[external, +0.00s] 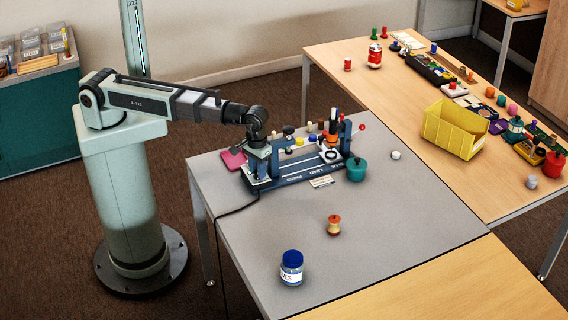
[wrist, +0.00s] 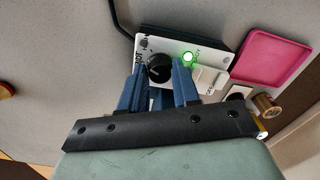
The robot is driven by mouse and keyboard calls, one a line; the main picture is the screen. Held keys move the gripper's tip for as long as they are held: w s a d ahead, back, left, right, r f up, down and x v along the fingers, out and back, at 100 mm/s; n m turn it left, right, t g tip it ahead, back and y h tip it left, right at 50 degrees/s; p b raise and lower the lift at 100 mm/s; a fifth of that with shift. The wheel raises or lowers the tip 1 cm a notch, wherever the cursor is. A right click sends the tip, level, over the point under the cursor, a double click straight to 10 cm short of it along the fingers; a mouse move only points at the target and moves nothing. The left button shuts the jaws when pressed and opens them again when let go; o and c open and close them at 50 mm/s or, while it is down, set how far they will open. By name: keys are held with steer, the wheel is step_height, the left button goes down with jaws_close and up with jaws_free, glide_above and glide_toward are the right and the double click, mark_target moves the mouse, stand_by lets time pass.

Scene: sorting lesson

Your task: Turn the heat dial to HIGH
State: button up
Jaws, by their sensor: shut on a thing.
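The heat dial (wrist: 159,67) is a round black knob on a white panel (wrist: 210,54) in the wrist view. A green light (wrist: 188,57) glows on the panel to its right. My gripper (wrist: 160,78) has its two blue fingers on either side of the dial and is shut on it. Small lettering around the dial is too small to read, so its setting is unclear. In the external view, my gripper (external: 259,158) reaches down at the left end of the blue-framed device (external: 305,174) and hides the dial.
A pink tray (wrist: 275,56) lies beside the panel. A green pot (external: 356,171) stands by the device's right end. A blue-lidded jar (external: 292,268) and an orange-topped spool (external: 334,225) stand on the open front of the grey table (external: 410,215). A yellow bin (external: 455,130) is farther right.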

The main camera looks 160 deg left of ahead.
steer(key=shift+c, duration=0.5)
steer(key=shift+m, duration=2.3)
steer(key=o, duration=0.8)
steer(key=shift+c, duration=0.2)
step_height(320, 180, up, 14)
steer(key=shift+d+f, duration=0.1)
steer(key=shift+f, duration=0.1)
